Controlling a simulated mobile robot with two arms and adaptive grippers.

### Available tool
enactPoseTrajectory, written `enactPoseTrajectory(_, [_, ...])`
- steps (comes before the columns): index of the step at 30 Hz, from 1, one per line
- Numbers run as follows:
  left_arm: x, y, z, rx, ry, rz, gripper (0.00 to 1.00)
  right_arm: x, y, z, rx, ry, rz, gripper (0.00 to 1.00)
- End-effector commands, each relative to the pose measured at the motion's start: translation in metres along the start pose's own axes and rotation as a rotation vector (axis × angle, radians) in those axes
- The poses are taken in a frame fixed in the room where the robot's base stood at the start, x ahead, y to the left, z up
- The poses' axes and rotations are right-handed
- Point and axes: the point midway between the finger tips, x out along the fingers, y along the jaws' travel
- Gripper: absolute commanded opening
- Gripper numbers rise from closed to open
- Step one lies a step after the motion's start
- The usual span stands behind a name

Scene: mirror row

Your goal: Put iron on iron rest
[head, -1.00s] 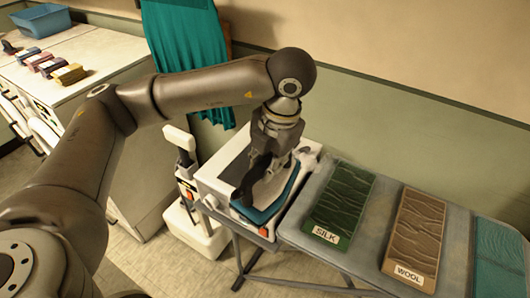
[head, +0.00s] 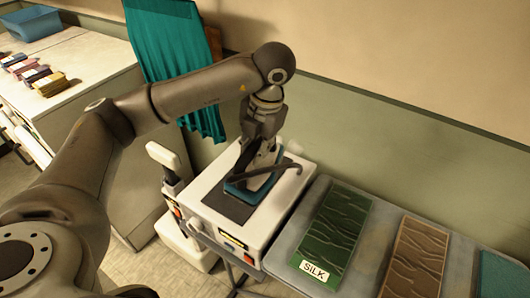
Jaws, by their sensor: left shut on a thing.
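My left gripper (head: 262,148) is shut on the iron (head: 262,165), a white body with a teal lower part, and partly hides it. The iron is over the dark pad of the white box-shaped iron rest (head: 232,228) at the left end of the ironing board. I cannot tell whether its underside touches the pad or hangs just above it. My right gripper is not in view.
The ironing board (head: 285,240) carries a green SILK panel (head: 335,232), a brown panel (head: 415,257) and a teal panel (head: 502,274). A teal cloth (head: 165,50) hangs behind. A white counter (head: 70,75) with small folded cloths and a blue bin (head: 33,24) stands at left.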

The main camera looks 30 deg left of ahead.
Motion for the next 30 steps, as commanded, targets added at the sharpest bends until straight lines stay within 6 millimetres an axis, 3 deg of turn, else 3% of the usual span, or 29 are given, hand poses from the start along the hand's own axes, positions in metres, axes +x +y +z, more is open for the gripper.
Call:
enactPoseTrajectory(3, [0.014, 0.019, 0.010, -0.005, 0.002, -0.002, 0.00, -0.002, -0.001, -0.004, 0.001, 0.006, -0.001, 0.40])
enactPoseTrajectory(8, [0.038, 0.029, 0.018, -0.001, 0.001, -0.002, 0.00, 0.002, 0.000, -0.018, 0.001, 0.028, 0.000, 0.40])
enactPoseTrajectory(12, [0.054, 0.041, 0.025, -0.002, 0.000, 0.001, 0.00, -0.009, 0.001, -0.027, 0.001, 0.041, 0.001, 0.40])
enactPoseTrajectory(23, [0.080, 0.053, 0.034, -0.001, 0.000, 0.002, 0.00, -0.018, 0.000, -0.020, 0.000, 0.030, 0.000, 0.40])
enactPoseTrajectory(30, [0.104, 0.046, 0.034, 0.000, -0.003, 0.000, 0.00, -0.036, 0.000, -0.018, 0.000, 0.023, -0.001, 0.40])
